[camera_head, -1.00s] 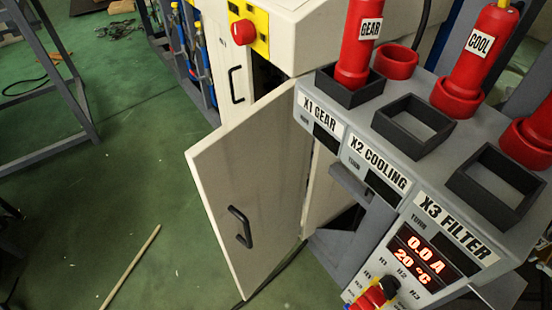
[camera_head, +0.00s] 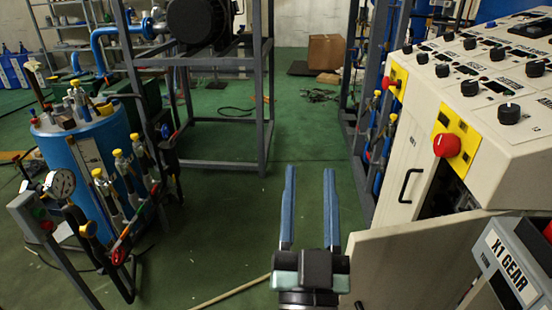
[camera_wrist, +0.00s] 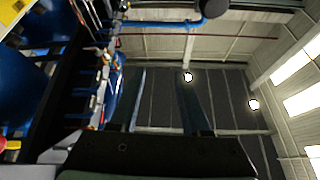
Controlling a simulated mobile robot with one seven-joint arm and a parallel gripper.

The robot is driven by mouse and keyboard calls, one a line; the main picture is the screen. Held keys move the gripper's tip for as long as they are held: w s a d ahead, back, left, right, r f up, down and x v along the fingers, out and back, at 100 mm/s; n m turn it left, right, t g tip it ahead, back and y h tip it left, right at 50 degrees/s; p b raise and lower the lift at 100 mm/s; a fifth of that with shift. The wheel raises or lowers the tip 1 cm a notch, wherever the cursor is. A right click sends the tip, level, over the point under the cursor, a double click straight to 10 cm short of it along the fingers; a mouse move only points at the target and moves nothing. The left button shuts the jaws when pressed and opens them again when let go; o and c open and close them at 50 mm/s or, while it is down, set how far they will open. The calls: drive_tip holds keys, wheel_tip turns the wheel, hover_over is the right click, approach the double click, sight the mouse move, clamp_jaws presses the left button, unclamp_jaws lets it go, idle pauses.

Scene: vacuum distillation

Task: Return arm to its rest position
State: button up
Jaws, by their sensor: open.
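My gripper (camera_head: 309,210) stands upright at the lower middle of the head view, its two blue-grey fingers apart and pointing up. Nothing is between the fingers. In the wrist view the fingers (camera_wrist: 160,100) point towards the ceiling and far wall, also with nothing between them. Most of the arm below the gripper is out of the picture.
A cream control cabinet (camera_head: 480,100) with black knobs and a red button (camera_head: 447,145) stands on the right, its door (camera_head: 410,262) open. The X1 GEAR panel (camera_head: 505,270) is at lower right. A blue tank (camera_head: 95,165) stands left. Green floor (camera_head: 230,150) is clear between.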

drive_tip(key=s+a+r+n+t+p, duration=0.1)
drive_tip(key=r+p, duration=0.3)
drive_tip(key=r, duration=0.9)
drive_tip(key=s+a+r+t+y+p, duration=0.1)
drive_tip(key=s+r+p, duration=0.3)
drive_tip(key=r, duration=0.9)
drive_tip(key=s+a+r+n+t+y+p, duration=0.1)
drive_tip(key=s+a+r+t+p, duration=0.1)
drive_tip(key=r, duration=1.1)
drive_tip(key=s+a+p, duration=0.1)
drive_tip(key=p, duration=0.1)
drive_tip(key=shift+a+n+p, duration=0.15)
drive_tip(key=shift+n+p, duration=0.15)
drive_tip(key=shift+p, duration=0.05)
drive_tip(key=shift+s, duration=0.1)
